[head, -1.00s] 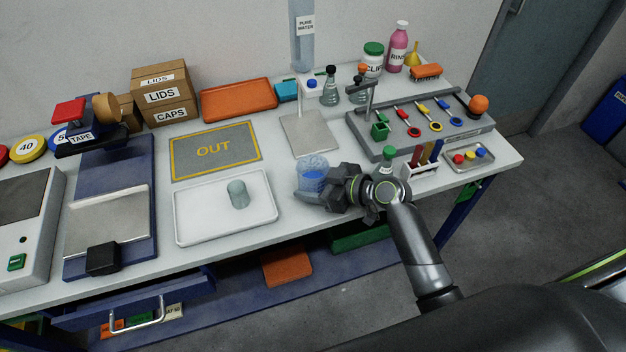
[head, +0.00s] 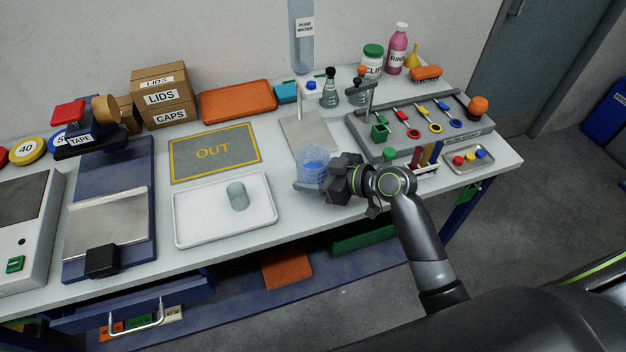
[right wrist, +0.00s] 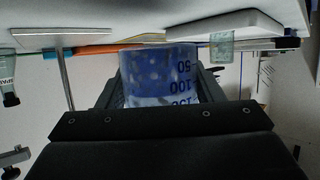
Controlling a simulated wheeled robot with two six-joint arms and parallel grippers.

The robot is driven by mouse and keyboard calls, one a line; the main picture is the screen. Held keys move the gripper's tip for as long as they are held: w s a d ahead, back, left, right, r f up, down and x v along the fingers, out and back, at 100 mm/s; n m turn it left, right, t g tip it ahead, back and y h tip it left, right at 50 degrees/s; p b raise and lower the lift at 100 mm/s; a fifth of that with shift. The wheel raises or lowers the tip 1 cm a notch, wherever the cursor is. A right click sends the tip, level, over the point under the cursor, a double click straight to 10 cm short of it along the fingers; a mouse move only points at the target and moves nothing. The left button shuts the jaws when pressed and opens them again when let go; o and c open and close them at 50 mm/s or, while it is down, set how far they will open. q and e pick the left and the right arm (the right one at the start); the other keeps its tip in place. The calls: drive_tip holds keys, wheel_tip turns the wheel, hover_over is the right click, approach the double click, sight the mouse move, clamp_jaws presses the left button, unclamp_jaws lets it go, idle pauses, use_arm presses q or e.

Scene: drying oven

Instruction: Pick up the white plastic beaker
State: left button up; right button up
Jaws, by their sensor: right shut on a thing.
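The white plastic beaker (head: 312,162) is translucent with blue markings. It is near the middle of the bench, between the white tray and the rack. My right gripper (head: 320,182) is shut on it from the right. In the right wrist view the beaker (right wrist: 160,75) sits between the two fingers, with blue graduations 50 and 100 showing upside down. It looks upright, and seems a little above the bench. The gripper hides its lower part. My left gripper is not in view.
A white tray (head: 185,232) with a small greenish glass beaker (head: 237,196) is to the left. A grey OUT mat (head: 190,165) lies behind it. A stand with a grey base plate (head: 305,135) is behind the beaker. A tool rack and small tubes are at the right.

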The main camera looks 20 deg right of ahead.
sight(300, 155)
drive_tip(key=shift+r, duration=3)
wheel_tip(300, 155, up, 4)
drive_tip(key=p, duration=0.3)
drive_tip(key=shift+r, duration=0.2)
